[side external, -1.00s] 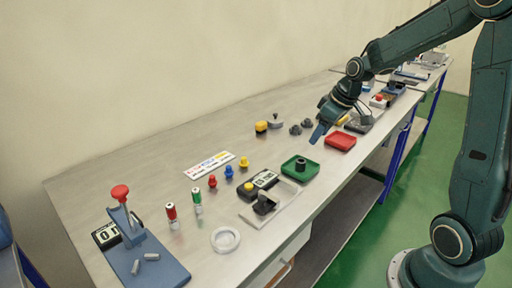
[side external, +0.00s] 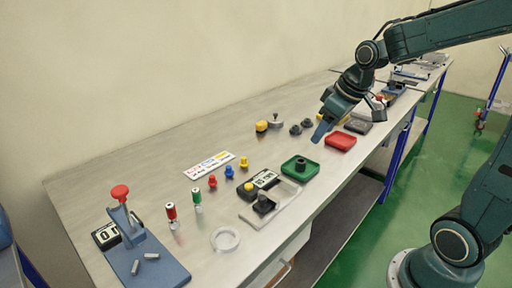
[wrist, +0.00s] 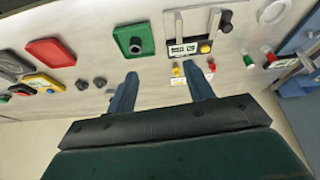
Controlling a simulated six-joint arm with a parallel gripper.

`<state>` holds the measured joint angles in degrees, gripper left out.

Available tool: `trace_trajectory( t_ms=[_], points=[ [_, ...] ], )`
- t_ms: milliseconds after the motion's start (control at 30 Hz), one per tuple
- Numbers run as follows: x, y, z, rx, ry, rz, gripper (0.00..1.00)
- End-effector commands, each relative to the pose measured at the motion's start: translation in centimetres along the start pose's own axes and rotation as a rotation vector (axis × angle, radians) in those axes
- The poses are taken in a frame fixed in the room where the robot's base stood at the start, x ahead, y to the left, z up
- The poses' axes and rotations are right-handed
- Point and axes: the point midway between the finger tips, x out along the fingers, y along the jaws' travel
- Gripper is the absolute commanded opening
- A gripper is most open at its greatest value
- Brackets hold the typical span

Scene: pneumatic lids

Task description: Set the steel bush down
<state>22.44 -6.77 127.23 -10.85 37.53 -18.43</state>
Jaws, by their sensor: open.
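A short dark grey cylinder with a hole in its top, which looks like the steel bush (side external: 301,163), stands upright in the green tray (side external: 293,174). In the wrist view the bush (wrist: 135,43) lies inside the green tray (wrist: 147,31), ahead of the left finger. My gripper (side external: 320,134) is above the bench, just behind and right of the green tray in the side view. In the wrist view my gripper (wrist: 161,69) has its two fingers wide apart with nothing between them. It is clear of the bush and the tray.
A red tray (side external: 341,142) lies right of the green one. A fixture with a display and a black clamp (side external: 264,203) sits in front left. Small coloured pegs, a white ring (side external: 225,239) and a blue-based press (side external: 152,273) stand further left. Dark knobs (side external: 301,127) lie behind.

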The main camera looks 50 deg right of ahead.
Motion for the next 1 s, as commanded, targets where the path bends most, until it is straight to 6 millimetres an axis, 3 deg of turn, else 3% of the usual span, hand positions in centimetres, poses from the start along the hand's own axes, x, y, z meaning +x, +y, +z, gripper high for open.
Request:
trace_trajectory(
  t_ms=[200, 500, 733, 1000],
  points=[
    [-3.8, -4.2, 2.5, 0.006, 0.024, 0.014, 0.52],
    [-7.4, -8.2, 7.4, 0.034, 0.06, 0.016, 0.52],
    [-8.8, -9.8, 10.8, 0.062, 0.083, 0.008, 0.52],
    [-9.1, -10.2, 12.1, 0.075, 0.089, 0.003, 0.52]
  ],
)
